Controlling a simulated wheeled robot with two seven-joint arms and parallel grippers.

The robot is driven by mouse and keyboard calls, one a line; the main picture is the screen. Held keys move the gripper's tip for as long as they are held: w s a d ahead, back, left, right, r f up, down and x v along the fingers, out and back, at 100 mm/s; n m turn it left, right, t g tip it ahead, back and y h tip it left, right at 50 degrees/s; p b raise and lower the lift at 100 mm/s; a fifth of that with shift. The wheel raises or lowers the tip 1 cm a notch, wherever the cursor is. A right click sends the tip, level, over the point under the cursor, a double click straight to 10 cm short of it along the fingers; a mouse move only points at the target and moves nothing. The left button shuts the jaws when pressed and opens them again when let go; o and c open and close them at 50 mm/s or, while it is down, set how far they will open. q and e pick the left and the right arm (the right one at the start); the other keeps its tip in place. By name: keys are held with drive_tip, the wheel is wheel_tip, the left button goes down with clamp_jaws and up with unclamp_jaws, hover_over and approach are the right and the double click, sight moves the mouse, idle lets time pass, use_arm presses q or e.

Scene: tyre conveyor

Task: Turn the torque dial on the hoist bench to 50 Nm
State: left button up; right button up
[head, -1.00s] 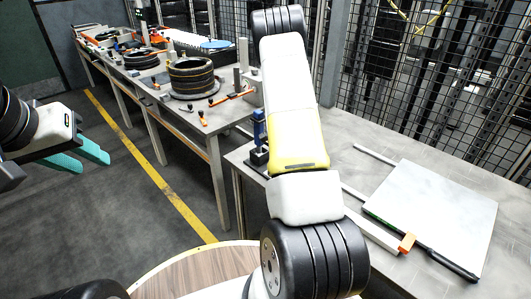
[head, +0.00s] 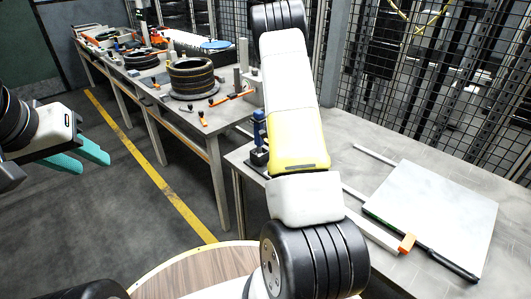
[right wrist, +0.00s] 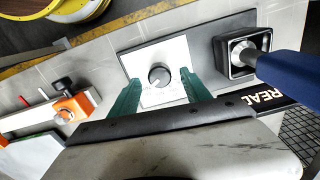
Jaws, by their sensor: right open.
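The torque dial (right wrist: 159,77) is a small dark round knob on a pale square plate (right wrist: 172,50), seen in the right wrist view. A light mark shows near its lower left; its value is too small to read. My right gripper (right wrist: 160,75) is open, its teal fingers on either side of the dial with visible gaps. I cannot tell its exact height above the plate. In the head view my right arm hides that gripper and the dial. The hoist bench (head: 455,150) is grey, at the right. My left gripper (head: 86,160) is open and empty over the floor at left.
A blue-handled device (head: 259,130) stands on the bench beside my right arm; its blue handle (right wrist: 288,75) lies right of the dial. A pale panel (head: 435,210) and an orange-ended bar (head: 407,243) lie on the bench.

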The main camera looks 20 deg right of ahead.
wheel_tip(320, 180, up, 6)
drive_tip(key=shift+r, duration=0.15)
idle(0.5)
drive_tip(key=s+a+r+n+t+y, duration=0.1)
drive_tip(key=s+a+r+n+t, duration=0.2)
drive_tip(key=a+r, duration=0.5)
drive_tip(key=s+a+r+n+y, duration=0.1)
drive_tip(key=s+a+r+n, duration=0.3)
drive_tip(key=r, duration=0.9)
drive_tip(key=s+a+r+n+t, duration=0.1)
drive_tip(key=s+a+r+n, duration=0.3)
drive_tip(key=s, duration=0.5)
drive_tip(key=s+a+r+n+t, duration=0.2)
drive_tip(key=s+a+r+n, duration=0.2)
drive_tip(key=s, duration=0.5)
drive_tip(key=shift+s+a, duration=0.35)
drive_tip(key=shift+a, duration=0.35)
drive_tip(key=shift+d+r, duration=0.1)
